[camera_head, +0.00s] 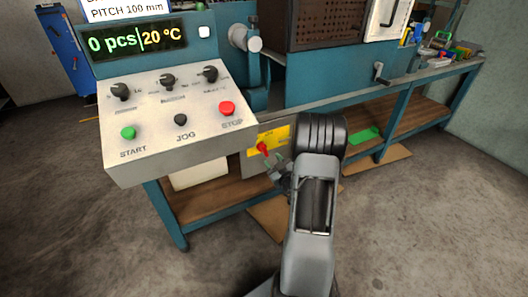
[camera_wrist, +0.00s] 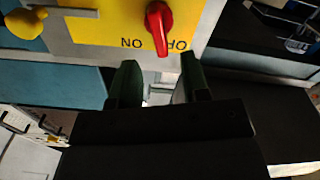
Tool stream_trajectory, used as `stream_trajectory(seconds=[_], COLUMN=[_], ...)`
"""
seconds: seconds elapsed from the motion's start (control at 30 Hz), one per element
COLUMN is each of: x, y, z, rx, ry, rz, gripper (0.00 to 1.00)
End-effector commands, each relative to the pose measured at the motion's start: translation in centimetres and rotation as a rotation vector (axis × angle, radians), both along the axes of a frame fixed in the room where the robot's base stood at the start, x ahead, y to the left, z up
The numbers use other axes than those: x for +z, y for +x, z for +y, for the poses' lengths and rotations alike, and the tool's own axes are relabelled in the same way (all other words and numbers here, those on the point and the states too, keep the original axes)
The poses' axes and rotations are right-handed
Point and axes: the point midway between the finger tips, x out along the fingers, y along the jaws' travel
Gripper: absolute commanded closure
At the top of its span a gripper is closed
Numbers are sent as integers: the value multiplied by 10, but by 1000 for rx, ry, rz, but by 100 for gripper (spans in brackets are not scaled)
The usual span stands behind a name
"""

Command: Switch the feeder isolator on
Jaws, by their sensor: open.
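The feeder isolator is a red handle (camera_head: 263,149) on a yellow plate (camera_head: 281,134) low on the machine front, below the control panel. In the wrist view the red handle (camera_wrist: 158,24) is at the top on the yellow plate (camera_wrist: 105,22), whose lettering is upside down. Its narrow tip lies beside the OFF lettering and partly covers it; ON is to the left. My gripper (camera_head: 278,172) is just below the handle. In the wrist view its dark green fingers (camera_wrist: 158,78) are spread, with nothing between them, apart from the handle.
The sloped control panel (camera_head: 175,110), with green START and red STOP buttons, overhangs to the upper left. A yellow knob (camera_wrist: 25,23) with a grey bar is beside the plate in the wrist view. The bench shelf (camera_head: 215,197) runs below; open floor lies in front.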

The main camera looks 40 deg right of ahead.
Motion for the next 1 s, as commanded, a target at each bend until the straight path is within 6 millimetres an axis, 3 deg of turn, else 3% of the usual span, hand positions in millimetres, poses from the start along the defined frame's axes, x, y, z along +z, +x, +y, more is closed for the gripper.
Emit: stream_trajectory(seconds=[0.2,0.4,0.6,0.93,1.0], x=[-2,-2,0,0,0], y=[40,64,76,78,78], z=[-6,-10,-13,-13,-13], rx=[1,-2,-4,-5,-5], ry=[-2,0,-1,0,0], rz=[-2,0,1,0,0], gripper=[57,57,57,57,63])
